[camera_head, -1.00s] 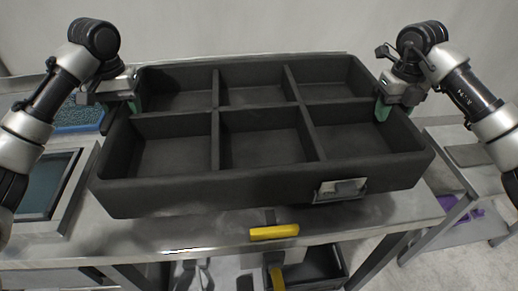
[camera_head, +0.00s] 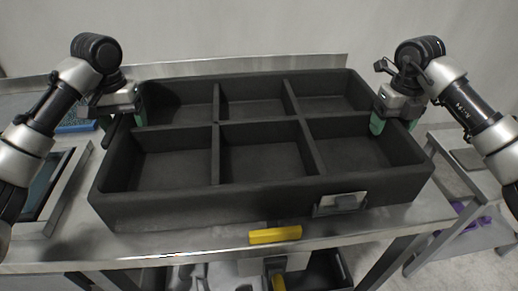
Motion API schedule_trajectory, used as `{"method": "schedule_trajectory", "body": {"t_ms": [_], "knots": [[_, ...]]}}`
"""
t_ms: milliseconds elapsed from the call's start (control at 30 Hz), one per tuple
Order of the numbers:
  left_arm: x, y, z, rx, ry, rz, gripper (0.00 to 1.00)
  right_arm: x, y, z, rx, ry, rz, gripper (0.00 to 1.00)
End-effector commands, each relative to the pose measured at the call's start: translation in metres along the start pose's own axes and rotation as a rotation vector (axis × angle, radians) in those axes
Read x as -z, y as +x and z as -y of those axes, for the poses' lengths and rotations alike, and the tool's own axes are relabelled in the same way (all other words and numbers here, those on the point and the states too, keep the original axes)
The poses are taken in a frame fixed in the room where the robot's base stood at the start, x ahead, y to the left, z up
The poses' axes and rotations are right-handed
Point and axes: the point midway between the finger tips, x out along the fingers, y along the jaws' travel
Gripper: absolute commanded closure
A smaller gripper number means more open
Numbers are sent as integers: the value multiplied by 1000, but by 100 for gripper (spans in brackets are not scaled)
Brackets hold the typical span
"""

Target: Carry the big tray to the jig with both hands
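The big tray (camera_head: 250,193) is black with several square compartments and a metal label holder on its front wall. It sits level on the metal table (camera_head: 190,243). My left gripper (camera_head: 122,117) straddles the tray's left side wall, one green fingertip inside, the other outside. My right gripper (camera_head: 394,124) straddles the right side wall the same way, its green fingertips spread apart with a gap to the wall. Both look open. I cannot make out the jig; the tray hides the tabletop beneath it.
A yellow block (camera_head: 275,235) is at the table's front edge. A dark-panelled frame (camera_head: 62,190) and a blue mat (camera_head: 75,124) lie at left. A lower side table (camera_head: 458,215) with a purple item stands at right. A raised ledge (camera_head: 235,68) runs behind the tray.

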Motion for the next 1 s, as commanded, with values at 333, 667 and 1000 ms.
{"method": "schedule_trajectory", "body": {"t_ms": [333, 667, 1000], "knots": [[1, -18, 0, 0, 1, -6, 28, 0, 0, -1, -1, -1, 1, 28], [1, -82, 0, 1, -1, -5, 28, 0, 0, -1, -1, -1, 1, 28], [0, -118, 0, 0, 0, -1, 28, 0, -1, 0, -1, -1, 1, 28]]}}
